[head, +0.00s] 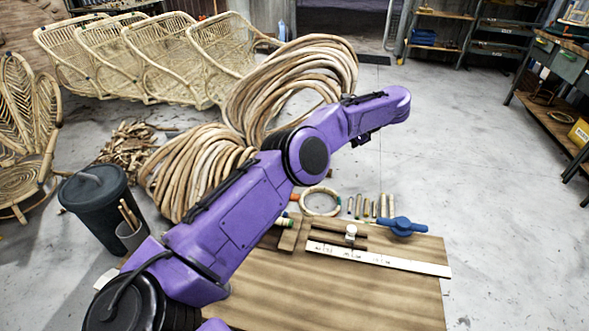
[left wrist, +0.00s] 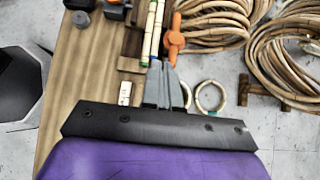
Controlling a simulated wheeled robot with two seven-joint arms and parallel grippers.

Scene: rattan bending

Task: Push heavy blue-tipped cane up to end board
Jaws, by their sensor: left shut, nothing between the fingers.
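In the left wrist view my left gripper (left wrist: 161,70) is shut, its grey fingers empty. Pale canes (left wrist: 152,32) lie side by side just beyond the fingertips. Their near ends carry green or bluish tips; I cannot tell which cane is the heavy one, or whether the fingers touch it. Dark wooden boards (left wrist: 132,42) lie beside the canes on the bench; I cannot tell which is the end board. In the head view my purple arm hides the gripper and the bench's left part. A wooden block (head: 290,236) shows there. My right gripper is not in view.
The bench's front (head: 340,300) is clear.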

